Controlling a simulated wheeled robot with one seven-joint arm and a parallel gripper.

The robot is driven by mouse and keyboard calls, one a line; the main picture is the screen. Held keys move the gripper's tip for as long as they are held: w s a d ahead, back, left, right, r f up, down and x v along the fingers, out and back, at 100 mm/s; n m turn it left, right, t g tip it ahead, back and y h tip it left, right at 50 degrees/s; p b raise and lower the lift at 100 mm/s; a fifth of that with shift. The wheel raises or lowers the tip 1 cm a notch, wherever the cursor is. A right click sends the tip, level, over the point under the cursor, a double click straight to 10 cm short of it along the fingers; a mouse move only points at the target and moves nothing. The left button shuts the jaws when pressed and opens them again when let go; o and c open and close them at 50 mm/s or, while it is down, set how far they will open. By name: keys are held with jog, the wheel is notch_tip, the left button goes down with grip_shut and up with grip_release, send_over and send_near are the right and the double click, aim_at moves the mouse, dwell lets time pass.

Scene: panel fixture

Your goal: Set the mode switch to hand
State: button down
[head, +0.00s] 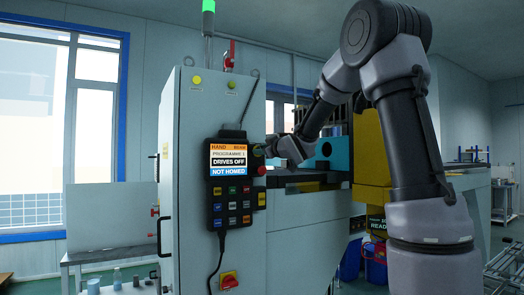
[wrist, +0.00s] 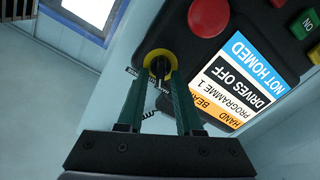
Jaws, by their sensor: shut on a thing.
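The mode switch (wrist: 157,53) has a yellow ring and a black middle, at the edge of the dark control pendant (head: 214,192). My gripper (wrist: 159,72) is shut on the switch's dark knob, with one green finger on each side. The fingertips and yellow ring hide part of the knob, so its exact angle is hard to tell. In the head view my gripper (head: 270,148) reaches the pendant's upper right edge from the right. The pendant screen (head: 229,160) reads HAND in an orange band, then PROGRAMME 1, DRIVES OFF and NOT HOMED.
A red round button (wrist: 209,17) sits close beside the switch. Several coloured keys fill the pendant below the screen. The pendant hangs on a pale cabinet (head: 190,120) with a red-and-yellow rotary switch (head: 229,281) lower down. A teal machine part (head: 330,152) stands behind my arm.

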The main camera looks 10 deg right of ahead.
jog(key=shift+a+n, duration=0.1)
jog(key=shift+n, duration=1.4)
jog(key=c, duration=0.9)
grip_release()
jog(key=shift+s, duration=0.15)
jog(key=v, duration=1)
jog(key=shift+s, duration=0.3)
jog(key=shift+d, duration=0.2)
